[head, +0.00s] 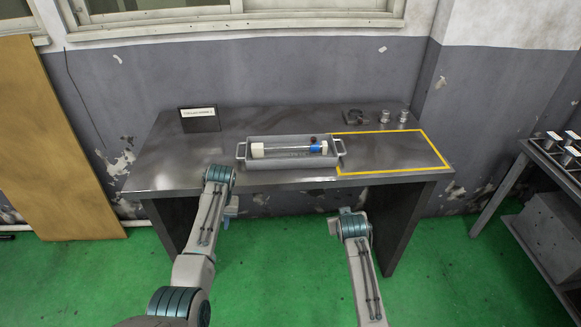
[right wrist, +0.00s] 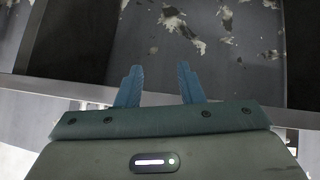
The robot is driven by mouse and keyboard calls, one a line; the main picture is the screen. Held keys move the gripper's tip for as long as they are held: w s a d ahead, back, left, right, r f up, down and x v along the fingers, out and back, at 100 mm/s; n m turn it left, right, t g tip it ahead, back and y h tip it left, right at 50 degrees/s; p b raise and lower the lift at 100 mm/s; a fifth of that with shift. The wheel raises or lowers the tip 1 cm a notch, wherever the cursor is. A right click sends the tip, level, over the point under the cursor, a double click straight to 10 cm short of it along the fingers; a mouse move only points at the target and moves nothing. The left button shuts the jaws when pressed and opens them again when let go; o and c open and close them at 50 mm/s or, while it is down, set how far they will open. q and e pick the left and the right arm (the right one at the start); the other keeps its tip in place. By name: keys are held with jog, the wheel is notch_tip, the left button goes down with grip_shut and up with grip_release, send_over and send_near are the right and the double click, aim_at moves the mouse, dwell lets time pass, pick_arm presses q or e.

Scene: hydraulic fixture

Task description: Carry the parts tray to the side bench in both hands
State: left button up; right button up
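The grey parts tray (head: 290,163) sits flat on the dark metal workbench (head: 180,165), with a handle at each short end. In it lies a clear cylinder (head: 288,150) with a white block at the left and blue and white parts at the right. My left gripper (head: 232,208) is below the bench's front edge, left of the tray and apart from it; its fingers are mostly hidden by the arm. My right gripper (head: 334,224) is in front of the bench, below the tray's right handle. In the right wrist view its fingers (right wrist: 158,86) are apart with nothing between.
A yellow outline (head: 392,173) marks a bare area right of the tray. Small metal parts (head: 403,116) and a sign (head: 198,119) stand at the back. A second dark bench (head: 546,165) with parts on it is at the far right, across a floor gap.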

pick_arm(q)
jog(key=shift+s+f, duration=0.25)
jog(key=shift+f, duration=0.25)
pick_arm(e)
jog(key=v, duration=0.7)
jog(key=shift+s, duration=0.25)
